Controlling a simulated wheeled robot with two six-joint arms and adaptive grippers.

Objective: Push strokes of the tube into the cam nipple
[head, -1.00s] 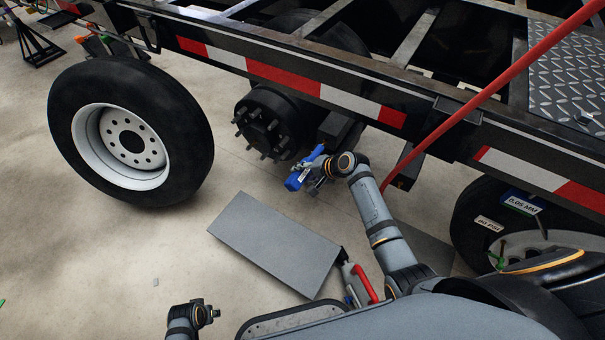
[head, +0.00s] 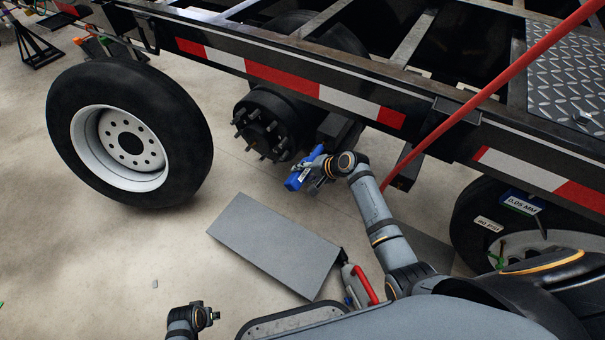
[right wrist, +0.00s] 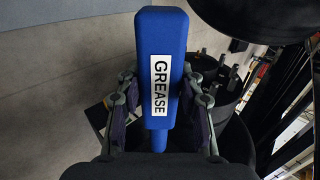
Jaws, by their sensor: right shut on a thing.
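The blue grease tube (head: 293,181) is held near the bare black wheel hub (head: 263,127). In the right wrist view the tube (right wrist: 160,35) carries a white GREASE label. My right gripper (head: 315,172) is shut on the tube; its two fingers press on the tube's sides in the wrist view (right wrist: 161,108). The tube's far end by the hub is mostly hidden by the gripper. I cannot make out the cam nipple, nor whether the tube touches it. My left gripper (head: 207,317) is at the bottom edge, away from the hub; its jaws are too small to read.
A loose wheel (head: 130,135) stands left of the hub. The trailer frame (head: 300,87) with red and white tape runs above. A grey panel (head: 270,243) and a red-handled tool (head: 358,284) are below. A red hose (head: 480,98) crosses at right.

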